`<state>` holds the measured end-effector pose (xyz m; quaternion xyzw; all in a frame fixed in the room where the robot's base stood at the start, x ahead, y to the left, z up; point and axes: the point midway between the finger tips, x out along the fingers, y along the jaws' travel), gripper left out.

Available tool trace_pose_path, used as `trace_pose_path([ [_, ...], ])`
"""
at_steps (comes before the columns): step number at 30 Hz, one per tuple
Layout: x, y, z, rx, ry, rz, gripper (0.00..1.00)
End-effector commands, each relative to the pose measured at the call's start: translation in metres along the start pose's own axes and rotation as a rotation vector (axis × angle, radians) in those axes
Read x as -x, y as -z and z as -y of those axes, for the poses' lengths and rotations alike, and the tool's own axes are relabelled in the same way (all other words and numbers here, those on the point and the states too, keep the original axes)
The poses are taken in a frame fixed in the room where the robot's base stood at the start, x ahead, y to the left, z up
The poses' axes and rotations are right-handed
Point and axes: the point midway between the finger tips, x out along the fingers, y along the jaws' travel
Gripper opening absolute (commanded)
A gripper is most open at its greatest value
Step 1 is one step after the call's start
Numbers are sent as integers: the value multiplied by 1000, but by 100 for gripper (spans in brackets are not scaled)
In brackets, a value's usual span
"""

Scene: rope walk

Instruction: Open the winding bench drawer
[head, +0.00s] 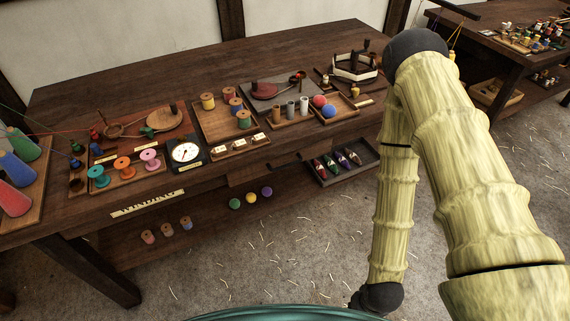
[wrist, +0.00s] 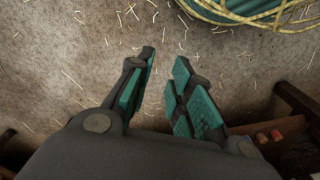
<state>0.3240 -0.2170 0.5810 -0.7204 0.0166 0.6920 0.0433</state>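The winding bench (head: 290,50) stands across the head view, with a "WINDING" label (head: 147,204) on its front. My gripper (wrist: 164,72) is open and empty in the wrist view, above the straw-littered floor and apart from the bench. The head view does not show the gripper.
Spools, cones, trays and a dial (head: 186,153) crowd the bench top. A lower shelf (head: 130,243) carries spools and coloured balls (head: 250,198). Wooden parts (wrist: 298,103) show at the wrist view's lower right. Another bench (head: 510,65) stands right. Floor (head: 270,250) in front is free except straw.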

Motion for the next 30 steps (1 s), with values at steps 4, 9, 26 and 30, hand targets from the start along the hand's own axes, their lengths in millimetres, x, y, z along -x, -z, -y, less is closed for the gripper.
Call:
trace_pose_path([
  [4,-28,45,27,-111,90,-101,21],
  [9,-38,106,62,-262,223,-230,21],
  [26,22,300,144,-707,782,-583,21],
  [30,56,337,152,-795,943,-647,21],
])
